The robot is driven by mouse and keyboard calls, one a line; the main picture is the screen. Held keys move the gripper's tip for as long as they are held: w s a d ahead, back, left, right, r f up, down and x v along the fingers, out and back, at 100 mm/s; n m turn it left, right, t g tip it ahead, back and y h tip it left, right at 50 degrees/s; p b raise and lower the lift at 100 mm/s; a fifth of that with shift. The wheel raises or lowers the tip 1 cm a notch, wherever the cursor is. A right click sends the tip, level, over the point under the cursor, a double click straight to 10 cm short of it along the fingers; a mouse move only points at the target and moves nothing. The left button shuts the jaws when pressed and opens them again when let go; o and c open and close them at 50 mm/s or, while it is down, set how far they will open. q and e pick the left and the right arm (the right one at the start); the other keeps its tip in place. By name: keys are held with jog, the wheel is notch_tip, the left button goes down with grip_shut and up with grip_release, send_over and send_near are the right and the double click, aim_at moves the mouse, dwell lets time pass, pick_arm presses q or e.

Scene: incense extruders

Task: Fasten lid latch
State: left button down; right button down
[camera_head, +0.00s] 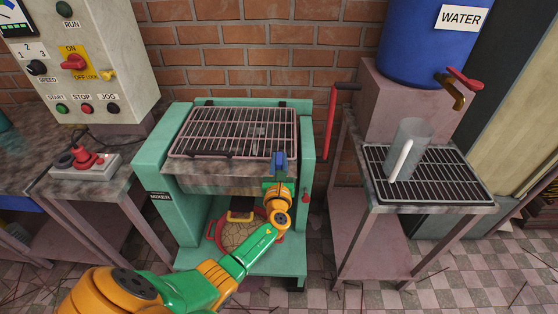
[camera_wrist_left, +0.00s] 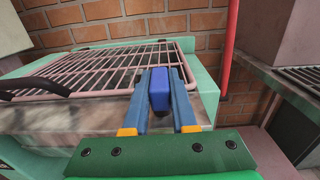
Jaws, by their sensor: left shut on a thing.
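The mixer (camera_head: 185,200) is a teal-framed machine. Its barred pink-grey lid (camera_head: 235,130) lies flat over the steel trough and has a black handle (camera_head: 202,154) along its front edge. My left gripper (camera_head: 279,162) is at the lid's front right corner. In the left wrist view its two blue fingers are shut on a dark blue block (camera_wrist_left: 159,90), which looks like the latch. The block stands roughly upright between the fingers. My right gripper is not in view.
A red-handled lever (camera_head: 331,115) stands right of the mixer. Below the trough is a red basin (camera_head: 272,238) with a yellow scoop-like handle. A grated stand (camera_head: 440,175) holding a clear cylinder is at right, and a control cabinet (camera_head: 85,60) at left.

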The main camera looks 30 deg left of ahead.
pick_arm(q)
jog(key=c, duration=0.7)
grip_release()
jog(key=shift+r, duration=0.1)
jog(key=p+v, duration=0.1)
jog(key=v, duration=0.6)
jog(key=shift+s, duration=0.1)
